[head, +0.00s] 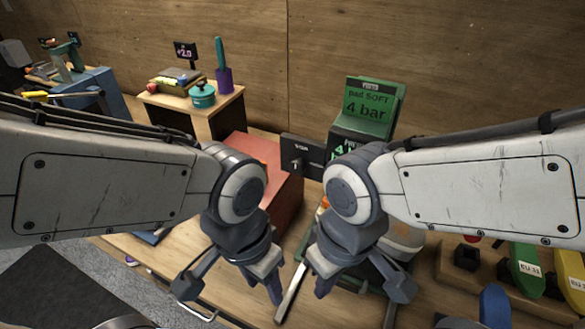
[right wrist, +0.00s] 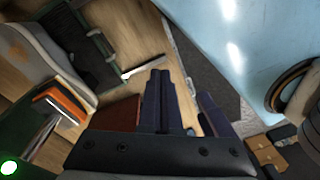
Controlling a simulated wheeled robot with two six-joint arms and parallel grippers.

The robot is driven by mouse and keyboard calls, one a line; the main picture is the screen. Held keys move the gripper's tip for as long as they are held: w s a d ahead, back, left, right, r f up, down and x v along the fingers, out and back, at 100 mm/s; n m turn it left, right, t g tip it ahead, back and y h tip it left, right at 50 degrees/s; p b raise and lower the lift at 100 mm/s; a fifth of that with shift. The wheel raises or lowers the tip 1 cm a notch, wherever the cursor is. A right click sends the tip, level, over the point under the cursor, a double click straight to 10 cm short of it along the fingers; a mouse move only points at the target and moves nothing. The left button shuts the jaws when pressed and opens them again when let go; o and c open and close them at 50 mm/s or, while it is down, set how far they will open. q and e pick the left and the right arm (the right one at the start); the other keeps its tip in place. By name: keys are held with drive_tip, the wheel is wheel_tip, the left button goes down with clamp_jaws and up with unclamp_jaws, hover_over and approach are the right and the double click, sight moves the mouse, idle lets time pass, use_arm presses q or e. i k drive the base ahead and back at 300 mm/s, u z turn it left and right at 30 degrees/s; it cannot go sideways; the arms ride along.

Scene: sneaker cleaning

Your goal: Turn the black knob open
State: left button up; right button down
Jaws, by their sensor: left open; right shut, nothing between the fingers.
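My left gripper (head: 264,281) is open and empty, pointing down in front of and below the panel. My right gripper (head: 326,278) is shut and empty, just right of the left one. Neither gripper touches the panel.
A red box (head: 262,152) stands between my arms. A green display (head: 370,105) reading "4 bar" stands behind right. A side table (head: 222,105) holds a teal pot (head: 203,95). Coloured shoe-shaped pieces (head: 525,265) lie at right. The right wrist view shows a pale shoe (right wrist: 38,62).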

sight(297, 166)
drive_tip(key=z, duration=0.65)
drive_tip(key=k, duration=0.95)
drive_tip(key=u, duration=0.45)
